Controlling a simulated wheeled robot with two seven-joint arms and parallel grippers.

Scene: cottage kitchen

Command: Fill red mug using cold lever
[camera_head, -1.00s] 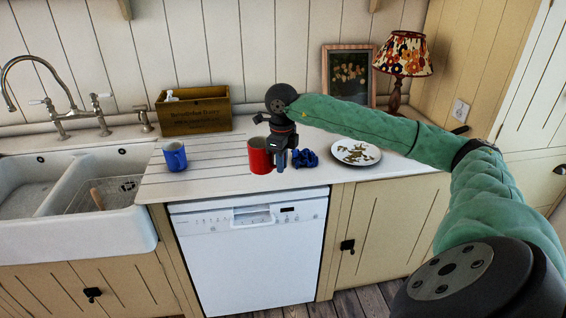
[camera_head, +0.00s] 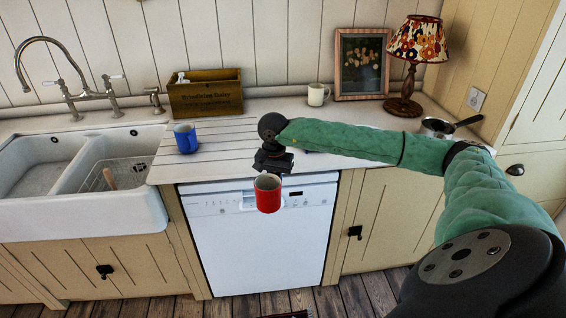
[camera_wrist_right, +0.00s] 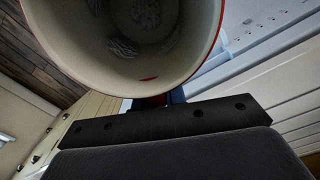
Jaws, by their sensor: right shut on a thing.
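The red mug (camera_head: 268,198) hangs upright in front of the white dishwasher's top, off the counter's front edge. My right gripper (camera_head: 271,172) is shut on it. In the right wrist view the mug's pale inside (camera_wrist_right: 130,25) fills the top, with grey patches I cannot make out; the fingers are mostly hidden. The bridge tap (camera_head: 72,97) stands behind the white double sink (camera_head: 75,208) at left. It has a left lever (camera_head: 66,79) and a right lever (camera_head: 117,77); no cold marking is readable. My left gripper is out of view.
A blue mug (camera_head: 185,138) stands on the drainboard between sink and red mug. A wooden box (camera_head: 205,98), a cream mug (camera_head: 317,94), a picture, a lamp (camera_head: 411,60) and a pan (camera_head: 436,127) line the counter. A wire rack (camera_head: 122,172) is in the right basin.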

